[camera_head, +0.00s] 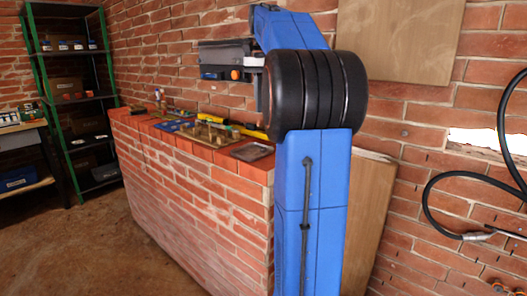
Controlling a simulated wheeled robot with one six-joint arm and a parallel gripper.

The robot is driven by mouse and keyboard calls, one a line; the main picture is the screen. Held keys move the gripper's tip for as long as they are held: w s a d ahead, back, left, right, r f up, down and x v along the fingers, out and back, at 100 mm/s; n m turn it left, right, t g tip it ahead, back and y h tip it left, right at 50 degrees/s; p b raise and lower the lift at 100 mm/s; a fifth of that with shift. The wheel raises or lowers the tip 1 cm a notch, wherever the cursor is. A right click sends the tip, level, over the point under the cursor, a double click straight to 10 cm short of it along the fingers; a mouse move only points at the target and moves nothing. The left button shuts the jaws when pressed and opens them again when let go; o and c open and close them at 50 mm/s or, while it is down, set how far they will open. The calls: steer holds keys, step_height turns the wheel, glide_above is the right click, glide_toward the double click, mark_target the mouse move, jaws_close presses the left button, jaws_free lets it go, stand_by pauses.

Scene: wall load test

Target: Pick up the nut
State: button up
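I cannot pick out the nut for certain; the small items on the brick counter (190,195) are too small to tell apart. My gripper (222,62) appears at upper centre, above the counter and apart from it, seen from the side and partly behind my black arm joint. Its fingers are not clear enough to show whether it is open or shut. A small orange round shape shows at its lower side; I cannot tell whether it belongs to the gripper.
On the counter lie a brownish tray-like piece (208,135), a yellow bar-shaped tool (252,132), a flat grey plate (252,152) and a blue item (172,127). A green-framed shelf (72,98) stands at left. A black hose (430,205) hangs at right. The floor (75,250) at left is clear.

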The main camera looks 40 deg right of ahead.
mark_target(264, 152)
step_height(264, 152, down, 13)
steer(key=shift+w+f, duration=0.1)
steer(key=shift+f, duration=0.05)
stand_by(0.5)
jaws_close()
